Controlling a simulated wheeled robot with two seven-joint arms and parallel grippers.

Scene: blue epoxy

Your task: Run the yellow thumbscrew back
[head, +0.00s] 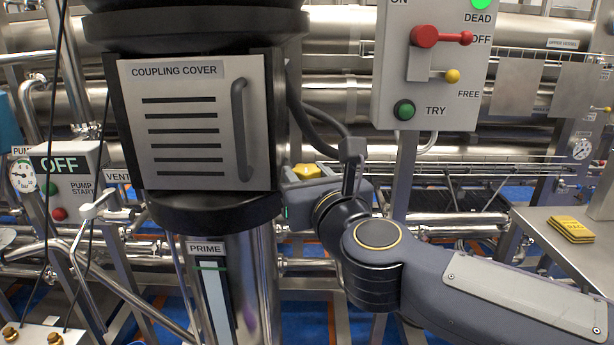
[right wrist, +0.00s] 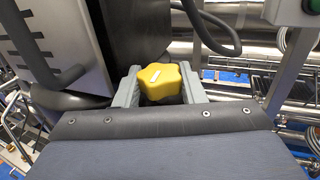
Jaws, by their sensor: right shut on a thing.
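The yellow thumbscrew (right wrist: 161,82) is a lobed knob with a small white mark on top. It sits between the two grey fingers of my right gripper (right wrist: 158,88) in the right wrist view, which are shut on it. In the head view the yellow thumbscrew (head: 306,171) shows just right of the pump column, partly hidden by my right gripper (head: 300,184). The coupling cover (head: 196,123) is a grey louvred panel with a dark handle, closed on the column beside the thumbscrew. My left gripper is not in view.
A grey switch box (head: 432,70) with a red lever and green TRY button stands above my right arm. A dark cable (head: 322,122) hangs near the wrist. A pump start box (head: 68,185) reads OFF at left. Yellow tags (head: 570,229) lie on the right-hand bench.

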